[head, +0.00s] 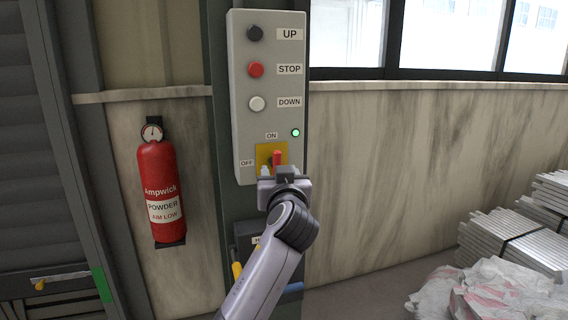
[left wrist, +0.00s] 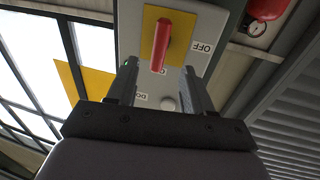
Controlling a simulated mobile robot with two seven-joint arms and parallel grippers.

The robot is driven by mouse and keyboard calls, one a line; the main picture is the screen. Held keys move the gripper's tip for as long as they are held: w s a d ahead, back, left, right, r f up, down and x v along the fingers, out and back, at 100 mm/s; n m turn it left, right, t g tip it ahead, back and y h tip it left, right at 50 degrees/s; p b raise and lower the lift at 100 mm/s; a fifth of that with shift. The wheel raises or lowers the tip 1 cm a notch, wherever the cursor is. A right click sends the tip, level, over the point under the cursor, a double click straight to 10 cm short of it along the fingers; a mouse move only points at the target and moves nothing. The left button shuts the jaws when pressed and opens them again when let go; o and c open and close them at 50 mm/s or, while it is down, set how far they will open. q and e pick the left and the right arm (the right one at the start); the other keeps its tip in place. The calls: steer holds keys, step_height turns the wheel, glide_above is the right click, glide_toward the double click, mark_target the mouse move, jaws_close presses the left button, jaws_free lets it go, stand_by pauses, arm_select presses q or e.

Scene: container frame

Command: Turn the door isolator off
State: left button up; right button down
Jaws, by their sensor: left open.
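The door isolator is a red handle (head: 277,158) on a yellow plate (head: 263,151), low on a grey control box (head: 240,75). ON is marked above it and OFF to its left. The handle stands about upright, and a green light (head: 295,132) glows beside the ON label. My left gripper (head: 279,172) is in front of the isolator and hides its lower part. In the left wrist view the red handle (left wrist: 166,38) reaches down between the open fingers (left wrist: 160,78). No finger is seen touching it. My right gripper is not in view.
Black, red and white buttons (head: 256,69) for UP, STOP and DOWN sit above the isolator. A red fire extinguisher (head: 160,190) hangs on the wall to the left. Stacked metal bars (head: 515,240) and crumpled sacks (head: 490,293) lie at the lower right.

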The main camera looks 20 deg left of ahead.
mark_target(275, 163)
arm_select(q)
steer(key=shift+p+x, duration=0.35)
steer(key=shift+x, duration=3.2)
jaws_close()
